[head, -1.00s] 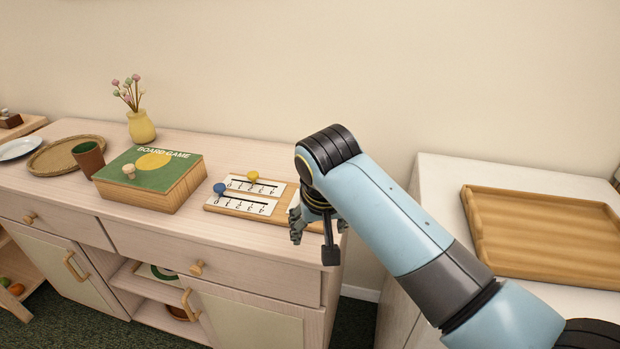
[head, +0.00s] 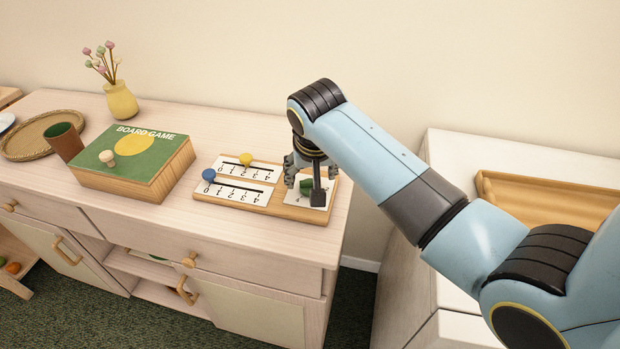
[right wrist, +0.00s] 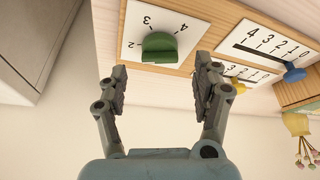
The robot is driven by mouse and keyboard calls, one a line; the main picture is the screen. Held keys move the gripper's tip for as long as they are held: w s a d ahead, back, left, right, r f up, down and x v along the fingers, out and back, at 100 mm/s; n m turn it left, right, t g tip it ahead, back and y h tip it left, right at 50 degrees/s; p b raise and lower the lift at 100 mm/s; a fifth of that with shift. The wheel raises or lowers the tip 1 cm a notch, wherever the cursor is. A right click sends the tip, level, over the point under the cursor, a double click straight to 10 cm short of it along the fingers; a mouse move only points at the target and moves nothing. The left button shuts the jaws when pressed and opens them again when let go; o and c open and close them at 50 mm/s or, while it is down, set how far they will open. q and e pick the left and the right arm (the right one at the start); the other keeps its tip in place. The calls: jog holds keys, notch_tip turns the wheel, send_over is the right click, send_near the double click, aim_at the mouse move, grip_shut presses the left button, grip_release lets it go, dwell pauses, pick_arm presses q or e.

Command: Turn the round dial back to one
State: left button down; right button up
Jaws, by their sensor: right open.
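The round dial is a green knob (right wrist: 160,47) on a white number plate (right wrist: 196,28), at the right end of a wooden board (head: 236,203). In the head view the dial (head: 306,186) shows only partly behind my right gripper (head: 306,178). In the right wrist view the open fingers of my right gripper (right wrist: 160,85) stand on either side below the dial, apart from it and empty. The plate shows 2, 3 and 4; the digit one is not visible there, and I cannot tell the exact setting. My left gripper is not in view.
The board also carries two sliders with a blue knob (head: 209,175) and a yellow knob (head: 246,159). A board game box (head: 135,160), brown cup (head: 66,142) and yellow vase (head: 121,101) stand to the left. A wooden tray (head: 540,205) lies on the white cabinet at right.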

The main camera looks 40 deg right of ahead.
aim_at(311, 181)
jog(key=x, duration=0.2)
jog(key=shift+w+f, duration=0.15)
jog(key=shift+f, duration=0.15)
jog(key=shift+w+d+f, duration=0.1)
jog(key=shift+w+f, duration=0.05)
jog(key=shift+f, duration=0.2)
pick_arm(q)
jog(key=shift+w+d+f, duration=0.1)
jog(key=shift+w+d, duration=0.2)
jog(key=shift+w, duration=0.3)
pick_arm(e)
jog(key=c, duration=1.2)
